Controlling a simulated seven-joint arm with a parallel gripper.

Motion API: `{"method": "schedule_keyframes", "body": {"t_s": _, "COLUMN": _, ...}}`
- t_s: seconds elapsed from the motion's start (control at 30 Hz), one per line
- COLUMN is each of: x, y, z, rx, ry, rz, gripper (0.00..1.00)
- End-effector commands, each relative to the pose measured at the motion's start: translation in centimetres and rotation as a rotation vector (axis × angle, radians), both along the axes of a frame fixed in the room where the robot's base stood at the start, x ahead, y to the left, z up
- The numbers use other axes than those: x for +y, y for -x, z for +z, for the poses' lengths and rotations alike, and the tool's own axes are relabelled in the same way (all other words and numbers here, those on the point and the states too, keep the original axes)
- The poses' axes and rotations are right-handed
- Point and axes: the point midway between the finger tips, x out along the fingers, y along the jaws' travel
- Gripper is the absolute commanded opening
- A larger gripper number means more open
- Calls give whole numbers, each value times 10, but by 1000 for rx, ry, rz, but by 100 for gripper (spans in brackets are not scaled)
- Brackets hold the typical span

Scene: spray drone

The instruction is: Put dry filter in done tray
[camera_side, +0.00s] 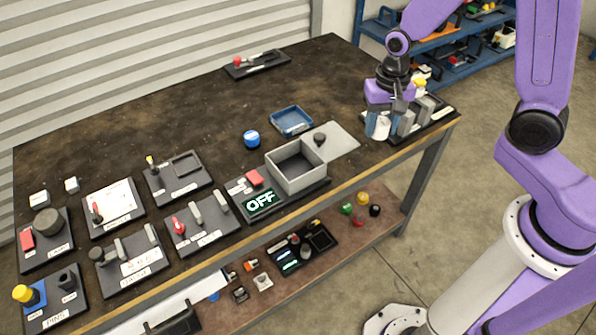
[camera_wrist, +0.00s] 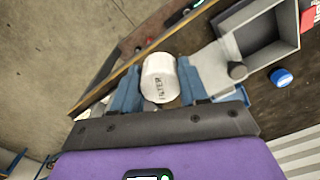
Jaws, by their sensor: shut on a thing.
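A white cylindrical filter (camera_wrist: 159,78), marked FILTER, is between the two blue fingers of my gripper (camera_wrist: 158,88) in the wrist view. The fingers are shut on its sides. In the side view my gripper (camera_side: 378,124) holds the white filter (camera_side: 382,130) at the right end of the table, beside a dark rack with grey blocks (camera_side: 406,122). Whether the filter touches the rack is hard to tell. A shallow blue tray (camera_side: 291,121) lies left of my gripper and looks empty; I read no label on it.
An open grey box (camera_side: 297,172) stands between my gripper and an OFF display (camera_side: 260,203), with a grey lid plate (camera_side: 334,141) beside it. A blue round cap (camera_side: 251,139) sits near the blue tray. Several labelled stations fill the left; the table's back middle is clear.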

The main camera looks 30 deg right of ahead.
Motion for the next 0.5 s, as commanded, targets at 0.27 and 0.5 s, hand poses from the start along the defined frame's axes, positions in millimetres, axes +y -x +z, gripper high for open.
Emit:
{"method": "schedule_keyframes", "body": {"t_s": 0.27, "x": 40, "y": 5, "z": -2, "rx": 0, "ry": 0, "rz": -356, "gripper": 9}}
{"method": "schedule_keyframes", "body": {"t_s": 0.5, "x": 72, "y": 11, "z": -4, "rx": -1, "ry": 0, "rz": -665, "gripper": 9}}
